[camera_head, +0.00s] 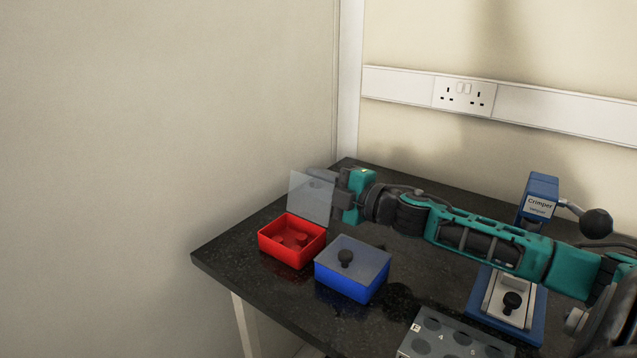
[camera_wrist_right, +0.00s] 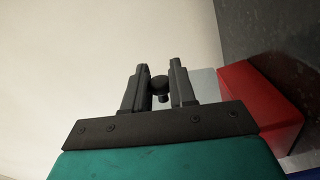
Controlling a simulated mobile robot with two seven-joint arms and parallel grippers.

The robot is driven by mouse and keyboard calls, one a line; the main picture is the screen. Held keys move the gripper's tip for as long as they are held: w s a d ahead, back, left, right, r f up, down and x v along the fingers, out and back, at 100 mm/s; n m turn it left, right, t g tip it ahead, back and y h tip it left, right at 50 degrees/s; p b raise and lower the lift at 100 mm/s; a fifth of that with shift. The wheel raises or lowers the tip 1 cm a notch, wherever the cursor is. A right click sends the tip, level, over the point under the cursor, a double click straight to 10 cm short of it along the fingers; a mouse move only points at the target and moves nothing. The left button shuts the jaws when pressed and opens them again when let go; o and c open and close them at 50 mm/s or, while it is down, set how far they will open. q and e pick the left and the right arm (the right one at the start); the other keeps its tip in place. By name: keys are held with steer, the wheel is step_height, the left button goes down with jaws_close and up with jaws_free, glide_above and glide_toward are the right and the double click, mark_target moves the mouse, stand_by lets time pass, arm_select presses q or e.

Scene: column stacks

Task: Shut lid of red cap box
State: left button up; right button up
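The red cap box (camera_head: 293,255) stands on the dark table at the left, with several red caps inside. Its translucent lid (camera_head: 309,199) is raised, standing nearly upright at the box's back edge. My right gripper (camera_head: 322,187) is behind the lid, coming from the right. In the right wrist view the lid shows as a pale patch (camera_wrist_right: 206,86) beside the red box (camera_wrist_right: 262,105). There the fingers (camera_wrist_right: 159,84) are closed to either side of the lid's black knob (camera_wrist_right: 159,87) and appear to touch it. My left gripper is not in view.
A blue box (camera_head: 350,285) with a closed lid and black knob stands right of the red box. A grey numbered tray (camera_head: 452,341) and a blue crimper (camera_head: 538,204) are further right. The table's left edge is close to the red box.

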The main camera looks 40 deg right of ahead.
mark_target(305, 186)
jaws_close()
steer(key=shift+a, duration=0.1)
steer(key=shift+s+a+r+n+p, duration=0.15)
steer(key=shift+a+r+n+p, duration=0.2)
steer(key=shift+n+p, duration=0.4)
steer(key=shift+s+a+r+n+p, duration=0.15)
steer(key=shift+a+n+p, duration=0.25)
steer(key=shift+n+p, duration=0.25)
steer(key=shift+s+a+r+n+p, duration=0.15)
steer(key=shift+a+n+p, duration=0.45)
steer(key=shift+n, duration=0.5)
steer(key=shift+s+a+n+p, duration=0.15)
steer(key=shift+a+n+p, duration=0.35)
steer(key=shift+n, duration=0.5)
steer(key=shift+a, duration=0.15)
